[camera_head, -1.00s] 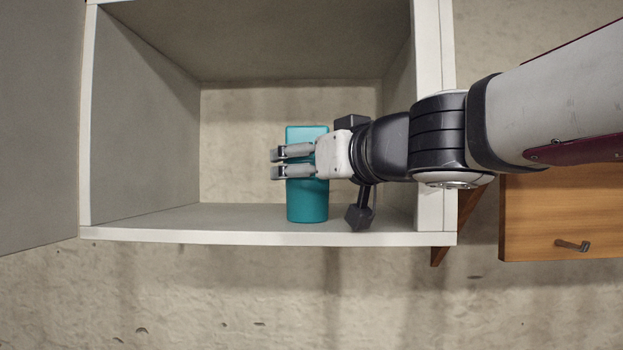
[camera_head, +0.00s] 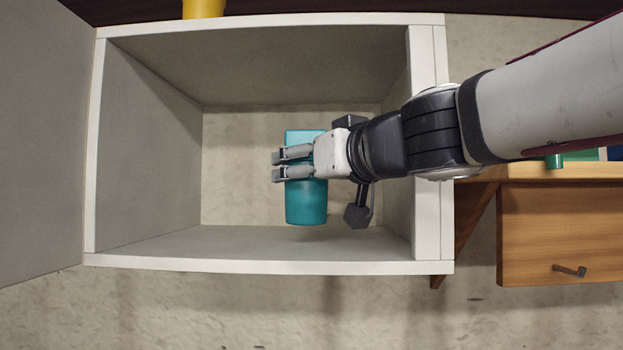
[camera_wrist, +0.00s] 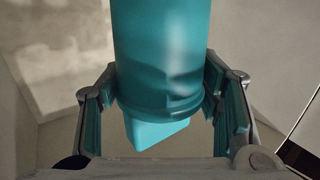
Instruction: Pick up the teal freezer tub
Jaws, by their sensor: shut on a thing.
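The teal freezer tub (camera_head: 306,203) is a tall, upright, rounded container inside the open grey cabinet (camera_head: 265,267). My gripper (camera_head: 279,166) reaches in from the right and is shut around the tub's middle. The tub's bottom appears raised clear of the cabinet floor. In the wrist view the tub (camera_wrist: 160,45) sits between both finger pads of my gripper (camera_wrist: 165,100). A lighter teal angular part (camera_wrist: 152,133) shows below it; I cannot tell what it is. The fingers hide part of the tub's middle.
The cabinet door (camera_head: 40,150) stands open at the left. The right cabinet wall (camera_head: 425,150) is close beneath my arm. A yellow object (camera_head: 203,8) stands above the cabinet. A wooden drawer unit (camera_head: 540,230) with small items on top is at the right. Cabinet space left of the tub is clear.

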